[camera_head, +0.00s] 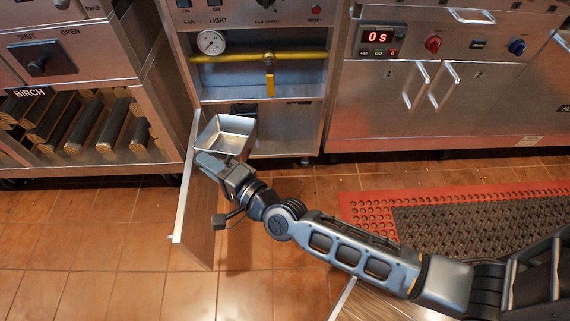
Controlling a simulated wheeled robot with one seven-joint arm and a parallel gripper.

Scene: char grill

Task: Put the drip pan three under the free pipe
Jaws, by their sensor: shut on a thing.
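The drip pan (228,137) is a small, square, silver metal tray with sloping sides. It is held roughly level, open side up, in front of the lower part of the middle cabinet. My gripper (217,158) is shut on the pan's near edge; the fingertips are partly hidden. A yellow pipe (235,58) with a yellow handle hanging down runs across the open bay above the pan. I cannot tell whether it is the free pipe; no other pipe shows clearly. The space behind and below the pan is partly hidden.
An open wooden cabinet door (199,205) stands close to the left of my gripper. A wood rack (80,125) labelled BIRCH is at the left, a steel cabinet (440,95) at the right. A red-edged mat (365,205) lies on the tiled floor.

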